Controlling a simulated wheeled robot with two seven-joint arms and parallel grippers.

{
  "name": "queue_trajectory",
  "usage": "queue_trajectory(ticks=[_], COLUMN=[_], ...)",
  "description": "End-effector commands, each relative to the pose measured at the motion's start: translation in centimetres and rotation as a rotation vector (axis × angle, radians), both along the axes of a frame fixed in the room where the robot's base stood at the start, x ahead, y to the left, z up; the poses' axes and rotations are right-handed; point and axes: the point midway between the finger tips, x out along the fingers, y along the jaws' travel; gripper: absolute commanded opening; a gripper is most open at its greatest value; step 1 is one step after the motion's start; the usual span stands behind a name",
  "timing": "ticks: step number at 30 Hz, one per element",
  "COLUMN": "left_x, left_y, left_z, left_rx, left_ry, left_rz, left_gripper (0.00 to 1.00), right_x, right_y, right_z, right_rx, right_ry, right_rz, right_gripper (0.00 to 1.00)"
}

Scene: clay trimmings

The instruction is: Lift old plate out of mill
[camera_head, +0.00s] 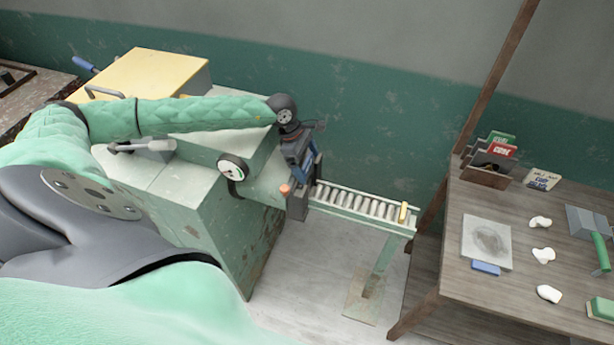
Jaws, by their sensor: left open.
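The mill (225,215) is a worn pale-green machine at centre left, with a yellow top box (150,75) and a round dial on its side. My left arm reaches across it from the left. My left gripper (306,180) points down at the mill's outlet end, close above or against a dark block (297,206) there. The gripper is open. The old plate cannot be made out for certain; the gripper covers much of the outlet. My right gripper is out of view.
A roller conveyor (365,216) runs right from the outlet, with a small yellow piece (403,212) at its far end. A wooden table (470,285) at right holds a grey slab (487,241), white lumps (543,255), a blue block (486,268) and a rack (487,172).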

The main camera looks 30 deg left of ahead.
Motion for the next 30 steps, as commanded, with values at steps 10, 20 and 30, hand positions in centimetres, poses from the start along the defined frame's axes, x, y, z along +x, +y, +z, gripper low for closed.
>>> queue_trajectory(ticks=[10,20,30], left_x=[0.01,0.02,0.08], left_y=[-0.06,-0.05,-0.04], left_z=[-0.27,-0.24,-0.02], left_rx=[0.001,0.0,0.0], left_ry=[-0.001,-0.001,-0.002], left_rz=[0.0,0.0,0.001], left_gripper=[0.87,0.22,0.13], right_x=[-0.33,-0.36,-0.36], right_y=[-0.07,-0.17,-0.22], right_z=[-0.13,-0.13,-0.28], right_rx=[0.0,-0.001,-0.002], right_ry=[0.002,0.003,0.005], right_rz=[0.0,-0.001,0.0], right_gripper=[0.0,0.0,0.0])
